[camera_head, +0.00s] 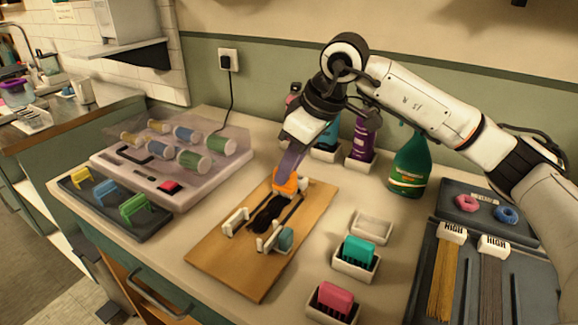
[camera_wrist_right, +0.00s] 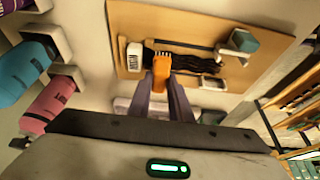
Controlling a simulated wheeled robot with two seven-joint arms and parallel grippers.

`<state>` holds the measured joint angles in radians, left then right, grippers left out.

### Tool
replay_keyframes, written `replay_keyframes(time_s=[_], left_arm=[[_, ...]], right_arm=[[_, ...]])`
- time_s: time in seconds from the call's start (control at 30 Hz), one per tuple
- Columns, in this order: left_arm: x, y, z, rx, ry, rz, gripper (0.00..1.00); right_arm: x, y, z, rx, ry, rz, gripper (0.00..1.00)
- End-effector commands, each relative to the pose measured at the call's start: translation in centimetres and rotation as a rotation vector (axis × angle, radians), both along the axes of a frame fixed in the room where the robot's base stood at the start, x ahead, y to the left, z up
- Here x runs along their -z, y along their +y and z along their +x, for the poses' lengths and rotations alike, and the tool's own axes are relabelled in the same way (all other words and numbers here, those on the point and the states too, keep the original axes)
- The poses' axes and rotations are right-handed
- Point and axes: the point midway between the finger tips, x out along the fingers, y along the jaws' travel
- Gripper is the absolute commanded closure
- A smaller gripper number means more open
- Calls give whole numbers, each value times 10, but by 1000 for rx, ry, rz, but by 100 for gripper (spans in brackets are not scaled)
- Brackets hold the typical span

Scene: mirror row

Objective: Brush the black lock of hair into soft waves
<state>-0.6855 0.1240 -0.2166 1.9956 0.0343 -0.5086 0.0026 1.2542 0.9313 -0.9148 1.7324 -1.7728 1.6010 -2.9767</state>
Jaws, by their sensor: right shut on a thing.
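The black lock of hair (camera_head: 267,214) lies along the wooden board (camera_head: 248,262), and it also shows in the wrist view (camera_wrist_right: 190,62). A white block (camera_wrist_right: 134,57) sits at one end of the lock in the wrist view. My right gripper (camera_head: 291,166) is shut on an orange brush (camera_head: 285,182). In the wrist view the brush (camera_wrist_right: 161,72) points its bristles at the lock, near the white-block end. The brush overlaps the hair in both views; I cannot tell whether the bristles touch it. My left gripper is not in view.
White holders carry a teal brush (camera_head: 358,254) and a pink brush (camera_head: 335,298); another holder (camera_head: 371,226) is empty. White clip parts (camera_head: 236,221) flank the hair. A green bottle (camera_head: 410,166) stands at right. A clear-lidded roller case (camera_head: 165,165) is at left.

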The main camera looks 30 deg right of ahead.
Motion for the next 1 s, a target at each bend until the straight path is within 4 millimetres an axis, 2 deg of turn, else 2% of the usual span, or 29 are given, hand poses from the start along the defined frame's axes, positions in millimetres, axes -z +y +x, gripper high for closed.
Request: replay_keyframes(time_s=[1.0], left_arm=[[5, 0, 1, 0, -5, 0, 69]], right_arm=[[10, 0, 0, 0, 0, 0, 100]])
